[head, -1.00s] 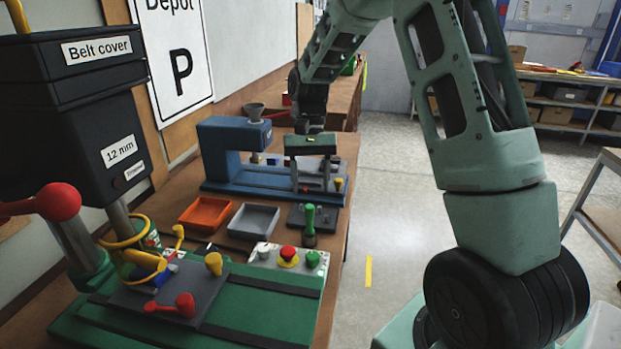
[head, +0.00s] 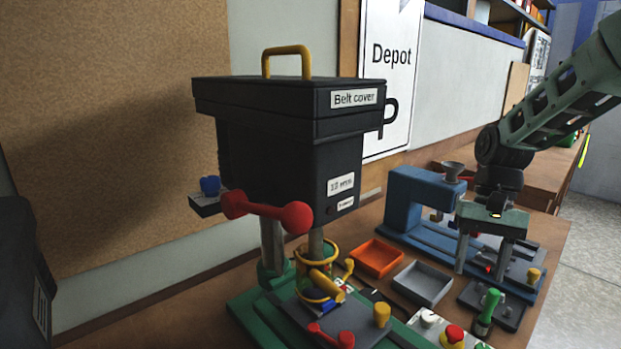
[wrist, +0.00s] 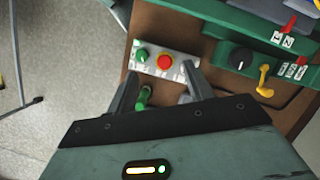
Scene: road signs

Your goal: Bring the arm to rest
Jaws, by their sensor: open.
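My gripper (head: 487,248) hangs from my arm at the right of the head view, in front of the blue machine and above the bench. In the wrist view my gripper (wrist: 160,92) shows two dark fingers spread apart with nothing held between them.
A black drill press with a belt cover (head: 290,95) stands left on a green base. An orange tray (head: 375,257) and a grey tray (head: 422,284) lie between it and the blue machine (head: 412,200). A button panel (wrist: 165,60) is near. Open floor (head: 590,262) lies right.

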